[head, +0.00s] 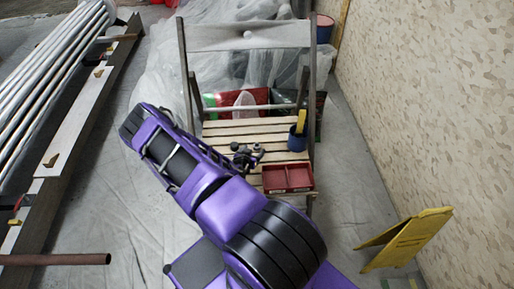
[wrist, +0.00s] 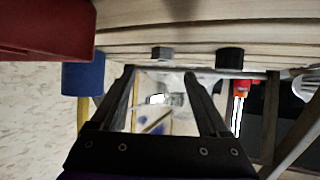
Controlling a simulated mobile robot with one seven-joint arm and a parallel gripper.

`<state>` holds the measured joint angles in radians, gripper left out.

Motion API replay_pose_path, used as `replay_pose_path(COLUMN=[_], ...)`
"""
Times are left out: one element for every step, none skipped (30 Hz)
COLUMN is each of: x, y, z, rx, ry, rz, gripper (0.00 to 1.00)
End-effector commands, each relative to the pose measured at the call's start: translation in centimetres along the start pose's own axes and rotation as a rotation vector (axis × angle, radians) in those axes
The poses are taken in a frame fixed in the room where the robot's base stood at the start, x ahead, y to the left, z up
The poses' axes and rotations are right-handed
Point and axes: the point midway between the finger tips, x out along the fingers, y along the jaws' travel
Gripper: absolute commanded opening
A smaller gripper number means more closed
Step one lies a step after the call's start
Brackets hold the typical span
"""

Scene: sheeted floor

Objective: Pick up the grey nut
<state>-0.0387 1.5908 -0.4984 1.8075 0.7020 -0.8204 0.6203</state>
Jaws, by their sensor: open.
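The grey nut (wrist: 162,53) shows in the wrist view, standing on the pale wooden slats at the top centre. My gripper (wrist: 158,73) is open in the same view. Its two dark fingers reach up toward the slats, and the nut appears just beyond the gap between their tips, not held. A black round piece (wrist: 230,58) sits on the slats to the right of the nut. In the head view, a small dark cluster (head: 246,156) lies over the slatted seat. I cannot make out the nut or my fingertips there.
A red tray (head: 288,178) stands at the front right of the slatted chair seat (head: 240,130), with a blue cup (head: 298,138) behind it. Both crowd the wrist view's left side. A yellow floor sign (head: 410,238) stands near the wall.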

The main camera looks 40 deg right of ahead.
Motion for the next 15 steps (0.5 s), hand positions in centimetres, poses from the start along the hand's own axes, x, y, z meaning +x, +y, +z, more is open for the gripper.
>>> replay_pose_path(x=[0.3, 0.6, 1.1, 1.6, 2.1, 2.7, 3.2, 3.6, 4.1, 4.5, 4.8, 5.0, 5.1, 5.2, 5.3], y=[0.0, 0.0, -0.1, -0.1, -0.2, -0.3, -0.3, -0.4, -0.3, -0.4, -0.4, -0.3, -0.3, -0.4, -0.4], z=[0.1, 0.2, 0.3, 0.4, 0.5, 0.6, 0.7, 0.7, 0.6, 0.6, 0.6, 0.5, 0.5, 0.5, 0.5], rx=[0.0, 0.0, 0.0, 0.0, 0.0, 0.0, -0.001, 0.0, 0.001, 0.001, 0.001, 0.0, 0.0, 0.0, 0.0], ry=[0.0, 0.0, -0.001, 0.0, 0.001, 0.001, 0.0, 0.001, 0.001, 0.0, 0.001, 0.001, 0.001, 0.001, 0.001], rz=[0.0, 0.0, 0.001, 0.0, 0.0, 0.0, 0.0, 0.0, 0.0, 0.0, 0.0, 0.001, 0.0, 0.0, 0.0], gripper=[0.78, 0.78, 0.78, 0.78, 0.78, 0.78, 0.78, 0.78, 0.78, 0.78, 0.78, 0.78, 0.78, 0.78, 0.78])
